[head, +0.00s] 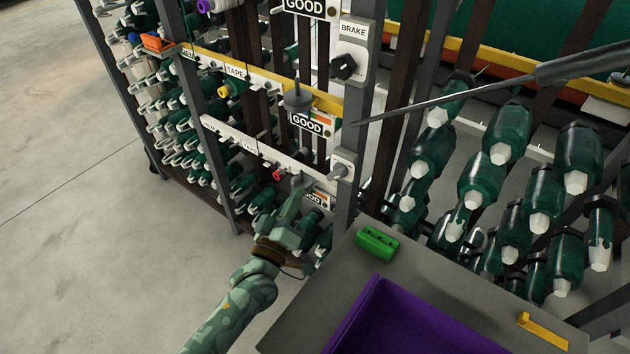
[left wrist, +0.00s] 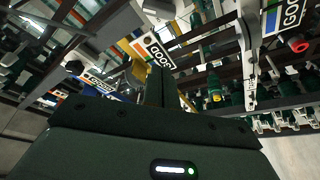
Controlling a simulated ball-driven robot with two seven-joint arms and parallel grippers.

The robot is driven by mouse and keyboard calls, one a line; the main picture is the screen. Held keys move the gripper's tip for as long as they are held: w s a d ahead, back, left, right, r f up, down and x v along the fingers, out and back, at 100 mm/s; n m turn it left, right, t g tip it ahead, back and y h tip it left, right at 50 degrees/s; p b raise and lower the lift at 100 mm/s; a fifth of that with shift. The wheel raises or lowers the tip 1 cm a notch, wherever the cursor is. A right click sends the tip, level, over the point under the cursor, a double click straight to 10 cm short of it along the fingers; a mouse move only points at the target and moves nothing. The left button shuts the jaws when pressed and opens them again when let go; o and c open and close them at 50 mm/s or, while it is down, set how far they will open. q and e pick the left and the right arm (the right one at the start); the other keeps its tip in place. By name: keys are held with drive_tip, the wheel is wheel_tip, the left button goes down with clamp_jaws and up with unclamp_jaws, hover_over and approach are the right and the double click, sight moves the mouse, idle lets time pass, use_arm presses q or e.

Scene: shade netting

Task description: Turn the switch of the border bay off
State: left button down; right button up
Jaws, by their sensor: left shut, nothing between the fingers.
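My left gripper (head: 297,184) is shut and empty, in front of the lower part of the rack, close to the lower GOOD sign. Its fingers also show in the left wrist view (left wrist: 162,88). A black rotary knob (head: 343,67) sits on a white plate under the BRAKE label. A smaller grey switch (head: 340,170) sits on a white plate lower on the same post, up and right of my left gripper and apart from it. I cannot read a border bay label, so I cannot tell which switch is that bay's. My right gripper is not in view.
A long thin dark rod (head: 480,92) crosses from the right. A grey table holds a green block (head: 377,242), a purple tray (head: 372,312) and a yellow piece (head: 541,330). Several green bobbins (head: 508,133) fill the racks. The floor at left is clear.

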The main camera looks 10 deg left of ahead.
sight(337, 174)
use_arm(q)
drive_tip(key=w+d+b, duration=0.3)
drive_tip(key=w+d, duration=0.1)
drive_tip(key=w, duration=0.4)
drive_tip(key=shift+f+b, duration=0.3)
drive_tip(key=shift+b, duration=0.1)
drive_tip(key=shift+w, duration=0.1)
